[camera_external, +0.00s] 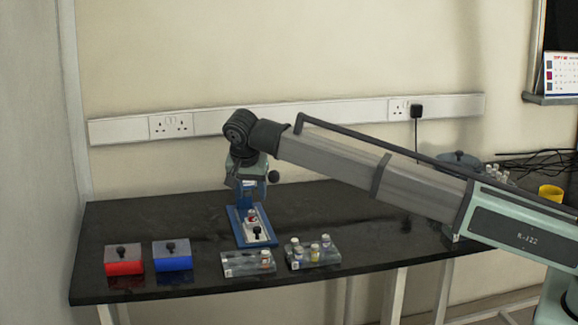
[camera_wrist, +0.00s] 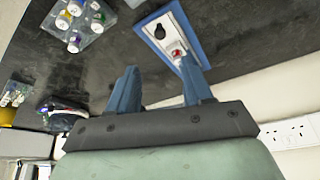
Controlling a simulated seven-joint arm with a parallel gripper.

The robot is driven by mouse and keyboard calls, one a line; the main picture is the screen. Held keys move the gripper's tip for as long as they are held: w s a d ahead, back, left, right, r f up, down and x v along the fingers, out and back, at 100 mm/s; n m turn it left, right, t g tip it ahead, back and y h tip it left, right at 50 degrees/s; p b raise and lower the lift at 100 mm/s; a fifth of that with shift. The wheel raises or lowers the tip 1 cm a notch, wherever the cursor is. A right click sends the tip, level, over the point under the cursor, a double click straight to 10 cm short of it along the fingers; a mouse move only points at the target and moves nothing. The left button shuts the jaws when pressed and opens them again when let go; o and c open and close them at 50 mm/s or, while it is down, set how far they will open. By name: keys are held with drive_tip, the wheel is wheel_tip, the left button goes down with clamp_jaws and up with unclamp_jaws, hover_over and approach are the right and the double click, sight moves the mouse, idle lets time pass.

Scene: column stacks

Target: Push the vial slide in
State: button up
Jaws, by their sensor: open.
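The vial slide (camera_external: 250,228) is a white piece with a black knob (camera_external: 257,231), set in a blue frame (camera_external: 239,234) on the dark bench. A vial with a red top (camera_external: 251,215) stands in it behind the knob. In the wrist view the slide (camera_wrist: 151,21), its knob (camera_wrist: 160,32) and the red vial (camera_wrist: 177,51) lie beyond my fingertips. My gripper (camera_external: 250,200) is over the far end of the frame. In the wrist view my gripper (camera_wrist: 159,67) is open and empty, with its right finger overlapping the frame's edge. Whether it touches the frame is unclear.
Two clear racks with vials (camera_external: 248,263) (camera_external: 313,254) stand in front and to the right. A red box (camera_external: 124,262) and a blue box (camera_external: 172,257) with black knobs stand at left. A yellow mug (camera_external: 550,193) and cables lie far right. The bench's back left is clear.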

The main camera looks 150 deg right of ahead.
sight(257, 228)
drive_tip(key=x, duration=1.3)
drive_tip(key=shift+s+f, duration=0.1)
drive_tip(key=shift+f, duration=0.15)
drive_tip(key=shift+c, duration=0.5)
clamp_jaws()
